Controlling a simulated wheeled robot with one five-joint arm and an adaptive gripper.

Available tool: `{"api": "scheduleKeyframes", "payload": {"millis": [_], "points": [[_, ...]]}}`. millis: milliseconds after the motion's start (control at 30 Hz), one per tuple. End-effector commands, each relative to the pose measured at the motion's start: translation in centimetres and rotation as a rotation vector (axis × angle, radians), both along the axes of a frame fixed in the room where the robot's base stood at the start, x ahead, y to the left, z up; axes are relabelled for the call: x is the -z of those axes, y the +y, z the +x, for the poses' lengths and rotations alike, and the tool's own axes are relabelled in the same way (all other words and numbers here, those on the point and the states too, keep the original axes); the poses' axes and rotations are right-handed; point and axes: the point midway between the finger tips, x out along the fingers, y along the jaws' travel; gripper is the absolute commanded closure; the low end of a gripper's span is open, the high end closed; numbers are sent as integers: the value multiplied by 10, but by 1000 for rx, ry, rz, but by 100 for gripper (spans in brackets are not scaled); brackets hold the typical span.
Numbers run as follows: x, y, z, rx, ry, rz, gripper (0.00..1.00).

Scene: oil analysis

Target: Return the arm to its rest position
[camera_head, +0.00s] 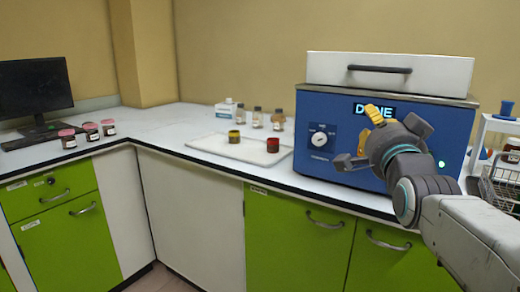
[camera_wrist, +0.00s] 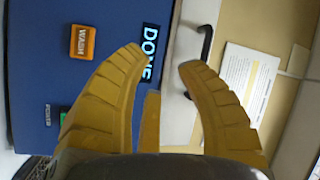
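My gripper (camera_head: 372,128) is raised at the right in the head view, in front of the blue machine (camera_head: 440,128). In the wrist view, its two yellow fingers (camera_wrist: 162,62) are spread apart with nothing between them. Behind them are the machine's blue front (camera_wrist: 60,20), a lit display reading DONE (camera_wrist: 150,50) and an orange WASH button (camera_wrist: 82,42). The fingers appear apart from the machine, though the exact gap is hard to judge. Part of the machine's front is hidden behind my arm in the head view.
The machine's white lid (camera_head: 440,75) with a dark handle is closed. A white tray (camera_head: 215,146) with two small jars lies on the counter, with several bottles behind it. Pink-lidded jars (camera_head: 90,131) stand at the left by a monitor (camera_head: 35,88). A wire basket (camera_head: 500,180) is at far right.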

Motion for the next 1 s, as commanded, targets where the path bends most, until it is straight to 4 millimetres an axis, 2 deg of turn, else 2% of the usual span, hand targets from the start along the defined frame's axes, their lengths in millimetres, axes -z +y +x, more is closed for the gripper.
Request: {"api": "scheduleKeyframes", "payload": {"millis": [33,167,367,567,700,900,1000], "points": [[-12,4,-5,-3,71,-38,67],[1,12,-20,-18,259,-149,67],[21,26,-58,-86,538,-324,67],[36,38,-112,-204,802,-500,67],[43,45,-157,-316,975,-619,67],[47,52,-220,-488,1169,-756,67],[47,54,-245,-563,1237,-806,67]]}}
